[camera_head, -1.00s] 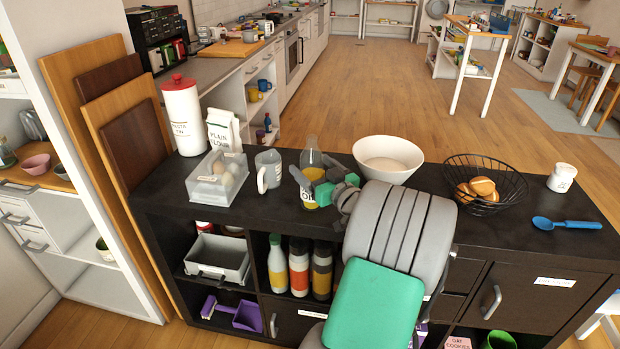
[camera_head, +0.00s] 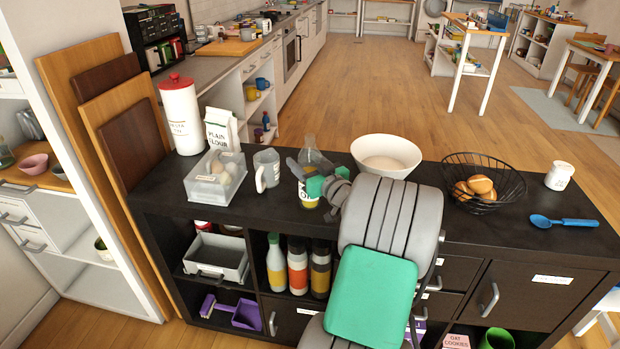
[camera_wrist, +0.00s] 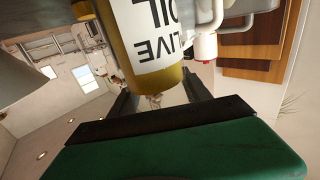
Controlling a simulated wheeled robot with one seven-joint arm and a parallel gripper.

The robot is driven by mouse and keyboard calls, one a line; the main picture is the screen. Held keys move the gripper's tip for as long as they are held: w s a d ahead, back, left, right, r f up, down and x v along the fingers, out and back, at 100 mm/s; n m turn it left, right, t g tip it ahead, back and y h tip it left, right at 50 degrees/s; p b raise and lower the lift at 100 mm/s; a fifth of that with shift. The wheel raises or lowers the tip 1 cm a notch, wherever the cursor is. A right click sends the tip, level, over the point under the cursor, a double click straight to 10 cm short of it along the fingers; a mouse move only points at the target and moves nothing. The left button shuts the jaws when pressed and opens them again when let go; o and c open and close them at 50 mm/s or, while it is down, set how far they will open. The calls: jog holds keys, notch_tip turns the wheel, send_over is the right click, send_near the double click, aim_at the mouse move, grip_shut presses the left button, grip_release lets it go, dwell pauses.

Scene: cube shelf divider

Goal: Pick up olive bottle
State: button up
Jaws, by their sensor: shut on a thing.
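In the wrist view the bottle (camera_wrist: 150,25) shows upside down with an "OLIVE OIL" label, and dark fingers reach up on either side.
A wire basket of buns (camera_head: 484,180) is farther right. Bare top lies in front of the mug.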

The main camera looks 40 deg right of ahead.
grip_shut()
jog(key=shift+r, duration=0.1)
